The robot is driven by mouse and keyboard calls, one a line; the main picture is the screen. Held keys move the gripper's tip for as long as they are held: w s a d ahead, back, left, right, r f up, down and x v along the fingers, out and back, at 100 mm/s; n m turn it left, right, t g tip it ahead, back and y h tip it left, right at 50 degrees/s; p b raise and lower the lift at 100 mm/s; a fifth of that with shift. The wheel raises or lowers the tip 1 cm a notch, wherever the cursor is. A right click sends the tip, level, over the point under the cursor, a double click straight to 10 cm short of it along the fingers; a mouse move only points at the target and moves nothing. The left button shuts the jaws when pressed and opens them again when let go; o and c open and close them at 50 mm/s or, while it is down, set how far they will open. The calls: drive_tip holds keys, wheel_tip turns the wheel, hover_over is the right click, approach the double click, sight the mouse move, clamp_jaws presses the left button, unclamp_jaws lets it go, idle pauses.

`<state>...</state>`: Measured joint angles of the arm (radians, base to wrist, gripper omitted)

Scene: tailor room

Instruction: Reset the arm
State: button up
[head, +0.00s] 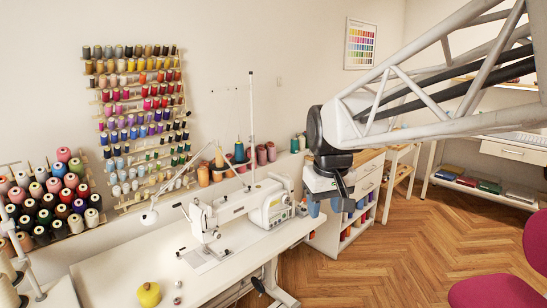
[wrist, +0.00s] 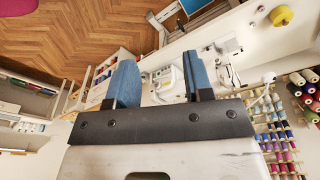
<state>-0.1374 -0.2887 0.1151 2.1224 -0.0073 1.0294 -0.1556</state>
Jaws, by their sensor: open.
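My arm reaches in from the right in the head view, and my gripper (head: 341,199) hangs in the air to the right of the sewing machine, over the end of the table. In the wrist view my gripper (wrist: 160,82) shows two blue fingers set apart, open, with nothing between them. The white sewing machine (head: 240,203) stands on the white table (head: 120,268), apart from my gripper. It also shows in the wrist view beyond the fingers.
A yellow spool (head: 149,294) lies on the table near the front. Thread racks (head: 140,120) cover the left wall. A low shelf unit (head: 328,237) stands behind my gripper. A magenta chair (head: 495,291) is at the lower right. The wooden floor (head: 420,245) between is clear.

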drive_tip(key=s+d+f+m, duration=0.1)
drive_tip(key=s+d+f, duration=0.1)
drive_tip(key=s, duration=0.5)
drive_tip(key=s+d+f+m, duration=0.1)
drive_tip(key=s+d+f, duration=0.2)
drive_tip(key=s, duration=0.4)
drive_tip(key=s+d+f+m, duration=0.1)
drive_tip(key=s+f, duration=0.3)
drive_tip(key=s, duration=0.4)
drive_tip(key=shift+d+m+t, duration=0.3)
drive_tip(key=shift+d+t, duration=0.1)
drive_tip(key=shift+d, duration=0.3)
